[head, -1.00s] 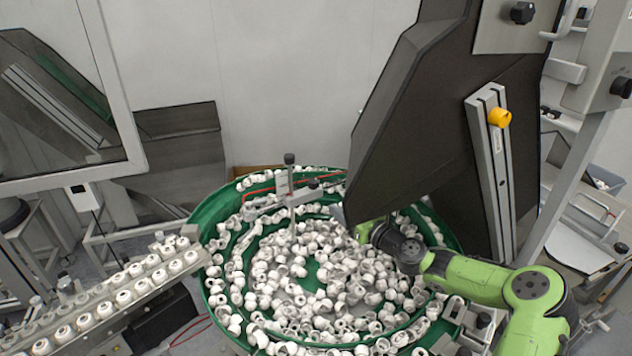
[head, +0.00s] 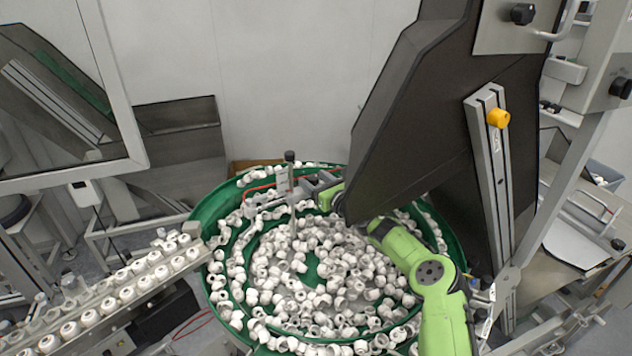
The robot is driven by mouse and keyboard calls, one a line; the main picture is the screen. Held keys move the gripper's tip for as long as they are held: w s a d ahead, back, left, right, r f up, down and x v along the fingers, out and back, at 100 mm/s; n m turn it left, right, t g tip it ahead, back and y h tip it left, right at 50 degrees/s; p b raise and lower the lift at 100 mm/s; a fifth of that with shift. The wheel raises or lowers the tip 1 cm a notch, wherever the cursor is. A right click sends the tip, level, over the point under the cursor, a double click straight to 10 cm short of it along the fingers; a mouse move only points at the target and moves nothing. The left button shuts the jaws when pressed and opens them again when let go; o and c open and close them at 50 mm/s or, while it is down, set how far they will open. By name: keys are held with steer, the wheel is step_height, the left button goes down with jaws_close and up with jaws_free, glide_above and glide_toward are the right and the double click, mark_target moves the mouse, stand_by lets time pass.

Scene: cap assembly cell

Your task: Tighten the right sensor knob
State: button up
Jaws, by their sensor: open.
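A sensor bracket (head: 283,182) with an upright post stands at the back of the green bowl feeder. A black knob (head: 289,157) tops the post. A second, smaller dark knob on the bracket's right side, likely the right sensor knob, is hidden behind or between my fingers. My gripper (head: 305,186) reaches in from the right at the bracket, its grey fingers pointing left, close to the post. It is open. I cannot tell whether the fingers touch the knob. The dark hopper hides part of my wrist.
The green bowl (head: 206,208) is full of white caps. The large dark hopper (head: 420,110) overhangs it on the right, close to my arm; a slotted rail with a yellow knob (head: 498,117) is fixed to it. A cap-filled rail (head: 120,278) lies at left.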

steer(key=c, duration=1)
steer(key=shift+c, duration=0.2)
steer(key=m+h, duration=0.1)
steer(key=t+h+p, duration=0.1)
steer(key=m+h+p, duration=0.1)
steer(key=shift+s+a+r+m+t+h, duration=0.1)
steer(key=shift+a+m+t+h, duration=0.2)
steer(key=shift+t, duration=0.1)
steer(key=m+h+p, duration=0.2)
steer(key=h, duration=0.1)
steer(key=shift+a+m+t+h, duration=0.1)
steer(key=shift+m+t+h, duration=0.2)
steer(key=shift+t+h, duration=0.1)
steer(key=shift+a+m+h+p, duration=0.1)
steer(key=shift+m+h+p, duration=0.2)
steer(key=shift+m+h, duration=0.9)
steer(key=shift+m+h+p, duration=0.3)
steer(key=shift+m+h, duration=0.3)
steer(key=shift+h, duration=1.1)
steer(key=shift+g, duration=0.3)
steer(key=o, duration=1)
